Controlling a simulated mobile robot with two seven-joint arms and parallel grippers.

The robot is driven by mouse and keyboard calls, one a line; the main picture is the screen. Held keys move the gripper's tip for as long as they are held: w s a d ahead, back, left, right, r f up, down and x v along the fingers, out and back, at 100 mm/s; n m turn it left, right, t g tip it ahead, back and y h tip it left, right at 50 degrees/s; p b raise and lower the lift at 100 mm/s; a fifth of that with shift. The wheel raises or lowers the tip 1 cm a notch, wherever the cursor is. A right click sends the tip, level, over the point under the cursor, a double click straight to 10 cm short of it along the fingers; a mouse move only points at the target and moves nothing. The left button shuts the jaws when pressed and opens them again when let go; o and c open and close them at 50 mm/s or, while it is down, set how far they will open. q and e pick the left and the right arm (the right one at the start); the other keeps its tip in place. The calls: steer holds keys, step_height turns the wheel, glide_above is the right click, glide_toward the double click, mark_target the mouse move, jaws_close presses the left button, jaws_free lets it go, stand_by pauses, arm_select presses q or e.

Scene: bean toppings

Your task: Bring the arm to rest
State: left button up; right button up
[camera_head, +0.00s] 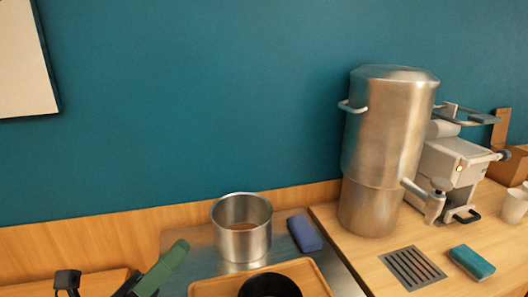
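My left gripper (97,285) is at the bottom left edge, only partly in view. Its two black finger parts stand apart with bare wood showing between them, so it looks open. A green handle-like thing (165,267) slants up beside the right-hand finger; its lower end is hidden, and I cannot tell whether they touch. My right gripper is not in view.
A steel pot (241,228) stands behind a wooden tray (210,287) with a black bowl (270,286). A blue block (305,233) lies beside the pot. A tall steel dispenser (385,150), white machine (455,170), drain grate (412,268) and teal sponge (471,262) are right.

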arm_select(q)
steer(key=a+f+n+y, duration=0.6)
steer(key=f+n+y, duration=0.45)
steer(key=n, duration=0.35)
steer(key=a+f+n+y, duration=0.6)
steer(key=f+n+y, duration=0.3)
steer(key=f+n, duration=0.4)
steer(key=s+d+f+n+g, duration=0.1)
steer(key=s+f+n+g, duration=0.55)
steer(key=s, duration=0.55)
steer(key=s+f+n+g, duration=0.3)
steer(key=s+f+g, duration=0.4)
steer(key=s+f, duration=0.4)
steer(key=w+d+f+t+h, duration=0.2)
steer(key=w+d+f+t, duration=0.1)
steer(key=w+f+t, duration=0.2)
steer(key=shift+f+t, duration=1.15)
steer(key=shift+f, duration=0.45)
